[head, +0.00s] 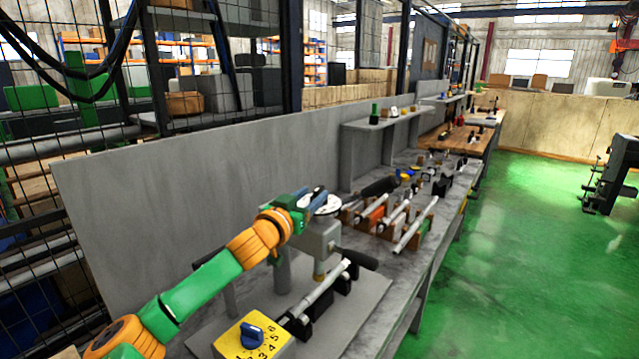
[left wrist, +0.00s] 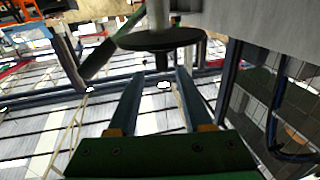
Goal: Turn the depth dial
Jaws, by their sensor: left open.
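A round dial with a pale face (head: 328,206) sits on top of the grey grinder head (head: 318,238). In the left wrist view the disc (left wrist: 158,40) looks dark, with a small dark knob (left wrist: 162,61) standing from it. My left gripper (head: 312,197) is open at the dial. In the left wrist view its two blue fingers (left wrist: 161,74) point at the disc, one toward each side of the knob. I cannot tell whether they touch it. A yellow box (head: 268,345) with a blue pointer knob (head: 251,334) and printed numbers stands nearer the front. My right gripper is out of view.
A metal shaft with a black handle (head: 358,259) lies below the grinder head. Racks of several rods (head: 415,232) fill the bench beyond. A grey panel (head: 170,200) stands behind the bench. The green floor (head: 520,250) at right is mostly clear.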

